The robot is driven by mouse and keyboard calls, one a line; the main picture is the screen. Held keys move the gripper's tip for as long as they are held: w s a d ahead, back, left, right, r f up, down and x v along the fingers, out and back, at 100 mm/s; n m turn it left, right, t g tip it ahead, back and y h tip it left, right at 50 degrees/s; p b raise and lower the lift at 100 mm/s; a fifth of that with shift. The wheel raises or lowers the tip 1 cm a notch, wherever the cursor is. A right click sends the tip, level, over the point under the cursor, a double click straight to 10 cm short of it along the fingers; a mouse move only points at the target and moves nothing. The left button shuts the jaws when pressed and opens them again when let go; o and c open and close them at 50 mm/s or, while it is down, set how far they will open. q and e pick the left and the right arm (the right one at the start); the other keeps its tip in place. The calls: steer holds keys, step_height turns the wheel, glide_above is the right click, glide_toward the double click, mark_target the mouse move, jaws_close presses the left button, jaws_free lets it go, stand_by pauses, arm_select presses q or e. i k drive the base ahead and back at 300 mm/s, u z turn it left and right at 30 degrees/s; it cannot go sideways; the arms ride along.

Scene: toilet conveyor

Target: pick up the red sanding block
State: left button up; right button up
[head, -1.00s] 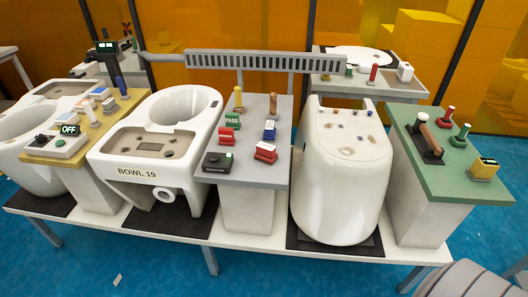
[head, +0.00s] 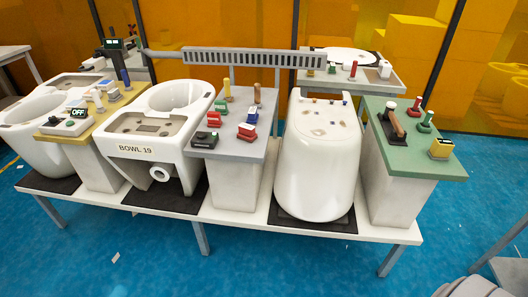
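Two small red blocks sit on the grey-topped pedestal (head: 232,152) between the toilet bowl marked BOWL 19 (head: 135,150) and the other white toilet body (head: 316,160). One red block (head: 247,132) is near the pedestal's front right, with a pale part showing on it. The other red block (head: 213,119) is at the left side, behind a black box. I cannot tell which one is the sanding block. Neither of my grippers is in view.
Around the red blocks stand a black box (head: 204,140), a green block (head: 220,106), a blue and white block (head: 251,114), and yellow and brown handled tools. A green-topped pedestal (head: 408,155) with more tools stands at the right. Blue floor (head: 270,265) is open in front.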

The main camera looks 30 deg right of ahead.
mark_target(246, 133)
steer(key=z, duration=0.1)
steer(key=k, duration=0.45)
steer(key=u, duration=0.9)
steer(key=i, duration=1.5)
steer(key=z, duration=1)
